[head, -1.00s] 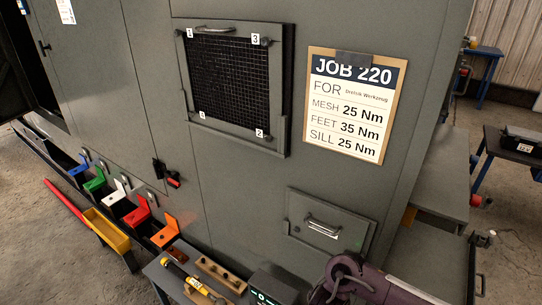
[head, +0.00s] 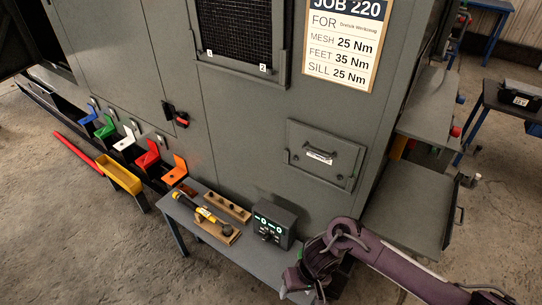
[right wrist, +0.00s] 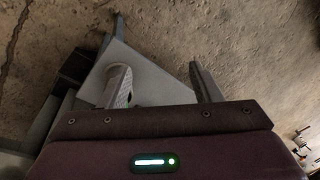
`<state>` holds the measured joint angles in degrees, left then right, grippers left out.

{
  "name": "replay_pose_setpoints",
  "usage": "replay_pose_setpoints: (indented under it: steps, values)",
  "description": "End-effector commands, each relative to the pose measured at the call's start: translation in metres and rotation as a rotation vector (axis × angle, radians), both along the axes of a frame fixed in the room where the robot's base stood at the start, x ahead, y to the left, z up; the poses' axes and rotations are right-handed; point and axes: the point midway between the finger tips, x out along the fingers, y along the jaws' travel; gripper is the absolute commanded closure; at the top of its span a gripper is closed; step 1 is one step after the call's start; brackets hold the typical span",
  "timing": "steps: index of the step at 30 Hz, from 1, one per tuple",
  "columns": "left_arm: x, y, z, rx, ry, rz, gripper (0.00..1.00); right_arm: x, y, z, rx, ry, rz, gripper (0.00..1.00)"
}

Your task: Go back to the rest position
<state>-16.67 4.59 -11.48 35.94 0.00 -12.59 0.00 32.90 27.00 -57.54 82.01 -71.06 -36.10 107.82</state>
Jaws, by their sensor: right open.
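My right arm (head: 385,262) comes in from the lower right of the head view, its wrist beside the right end of the small grey table. My right gripper (head: 305,283) hangs low there and is partly cut off or hidden. In the right wrist view its two fingers (right wrist: 160,85) stand apart with nothing between them but floor and a grey table corner beyond. My left gripper is in neither view.
The grey table (head: 250,268) carries a yellow-and-black tool (head: 207,215), a wooden block (head: 227,207) and a dark box with green displays (head: 273,223). The grey enclosure (head: 240,130) stands behind. Open floor (head: 80,230) lies at left.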

Motion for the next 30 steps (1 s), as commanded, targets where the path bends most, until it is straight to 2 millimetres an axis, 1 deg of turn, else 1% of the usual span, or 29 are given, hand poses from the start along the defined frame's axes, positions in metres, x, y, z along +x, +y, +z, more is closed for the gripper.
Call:
replay_pose_setpoints:
  steps: [1, 5, 8, 11, 12, 14, 15, 17, 18, 20, 21, 23, 24, 26, 27, 30]
  values:
    - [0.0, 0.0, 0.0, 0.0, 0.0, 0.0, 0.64, -0.002, 0.006, -0.009, 0.033, 0.008, -0.004, 0.42]
    - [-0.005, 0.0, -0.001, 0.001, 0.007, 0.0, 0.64, 0.001, 0.02, -0.032, 0.129, -0.005, -0.014, 0.42]
    - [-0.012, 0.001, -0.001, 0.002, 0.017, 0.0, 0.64, 0.002, 0.027, -0.059, 0.201, -0.029, -0.034, 0.42]
    - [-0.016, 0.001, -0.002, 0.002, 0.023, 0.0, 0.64, -0.003, 0.022, -0.101, 0.259, -0.076, -0.07, 0.42]
    - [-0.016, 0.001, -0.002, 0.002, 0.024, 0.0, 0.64, -0.009, 0.015, -0.122, 0.267, -0.102, -0.089, 0.42]
    - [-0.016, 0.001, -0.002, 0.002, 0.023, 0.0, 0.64, -0.024, -0.001, -0.156, 0.257, -0.142, -0.115, 0.42]
    - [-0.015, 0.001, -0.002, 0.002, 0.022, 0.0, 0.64, -0.04, -0.014, -0.18, 0.235, -0.166, -0.128, 0.42]
    - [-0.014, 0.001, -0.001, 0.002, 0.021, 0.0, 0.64, -0.065, -0.036, -0.21, 0.188, -0.194, -0.137, 0.42]
    - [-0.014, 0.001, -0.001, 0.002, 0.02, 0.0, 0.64, -0.085, -0.051, -0.228, 0.15, -0.204, -0.138, 0.42]
    - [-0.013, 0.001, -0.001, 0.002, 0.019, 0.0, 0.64, -0.118, -0.071, -0.252, 0.091, -0.209, -0.133, 0.42]
    - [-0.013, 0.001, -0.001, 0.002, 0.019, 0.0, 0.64, -0.142, -0.085, -0.266, 0.049, -0.206, -0.127, 0.42]
    - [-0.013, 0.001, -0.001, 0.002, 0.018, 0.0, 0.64, -0.178, -0.103, -0.282, -0.012, -0.194, -0.11, 0.42]
    - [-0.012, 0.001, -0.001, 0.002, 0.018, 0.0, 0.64, -0.2, -0.114, -0.291, -0.049, -0.185, -0.097, 0.42]
    - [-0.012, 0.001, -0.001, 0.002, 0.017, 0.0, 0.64, -0.231, -0.128, -0.301, -0.1, -0.169, -0.077, 0.42]
    - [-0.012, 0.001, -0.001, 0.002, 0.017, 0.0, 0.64, -0.25, -0.135, -0.305, -0.127, -0.157, -0.062, 0.42]
    - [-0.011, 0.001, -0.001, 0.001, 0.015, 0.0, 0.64, -0.284, -0.15, -0.312, -0.181, -0.133, -0.033, 0.42]
